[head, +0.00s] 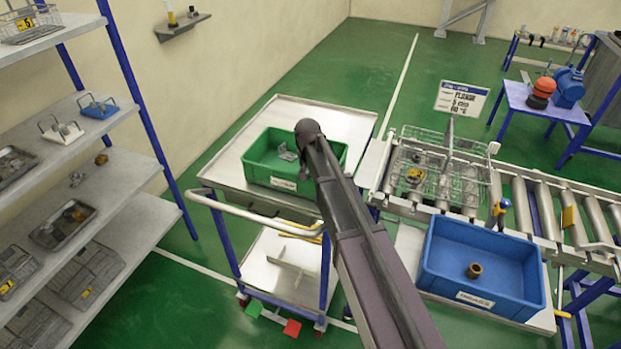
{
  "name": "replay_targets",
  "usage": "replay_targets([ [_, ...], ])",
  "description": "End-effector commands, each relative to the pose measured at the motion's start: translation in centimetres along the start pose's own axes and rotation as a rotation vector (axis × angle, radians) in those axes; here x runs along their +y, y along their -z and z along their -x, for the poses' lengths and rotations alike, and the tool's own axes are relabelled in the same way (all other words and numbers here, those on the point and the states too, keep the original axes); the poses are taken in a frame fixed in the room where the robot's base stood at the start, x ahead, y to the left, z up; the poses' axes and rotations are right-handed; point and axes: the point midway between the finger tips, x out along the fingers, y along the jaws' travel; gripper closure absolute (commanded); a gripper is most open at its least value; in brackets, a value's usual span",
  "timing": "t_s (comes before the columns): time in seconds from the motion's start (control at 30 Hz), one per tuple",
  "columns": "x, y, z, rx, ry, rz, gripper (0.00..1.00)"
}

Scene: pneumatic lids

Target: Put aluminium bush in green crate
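The green crate (258,160) stands on the top of a white trolley, left of centre. A small grey metal part (288,152) shows inside it beside my arm; its shape is unclear. My arm crosses in front of the crate's right part and hides some of it. My gripper cannot be made out; only arm links show. I cannot pick out an aluminium bush with certainty. A brownish, bronze-looking bush (473,271) sits in the blue crate (443,282) at the right. Small parts in the wire basket (470,160) on the conveyor are too small to identify.
The trolley top (330,115) is clear behind the green crate. A roller conveyor (520,205) runs at the right. Shelves (105,205) with trays and small parts stand at the left. A blue table (540,103) with red and blue items is at the back right.

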Motion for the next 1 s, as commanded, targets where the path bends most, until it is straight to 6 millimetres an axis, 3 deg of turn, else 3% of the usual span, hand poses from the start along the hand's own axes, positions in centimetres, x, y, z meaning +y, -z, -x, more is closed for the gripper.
replay_targets([
  [0.43, 0.06, -0.03, -0.4, 0.0, 0.0, -0.001, 0.98],
  [0.47, 0.06, -0.01, -0.27, 0.0, 0.0, -0.001, 0.43],
  [0.53, 0.07, -0.01, -0.25, 0.0, 0.0, -0.001, 0.22],
  [0.57, 0.07, 0.0, -0.25, 0.0, 0.0, -0.001, 0.17],
  [1.0, 0.12, 0.02, -0.18, 0.0, 0.0, -0.002, 0.17],
])
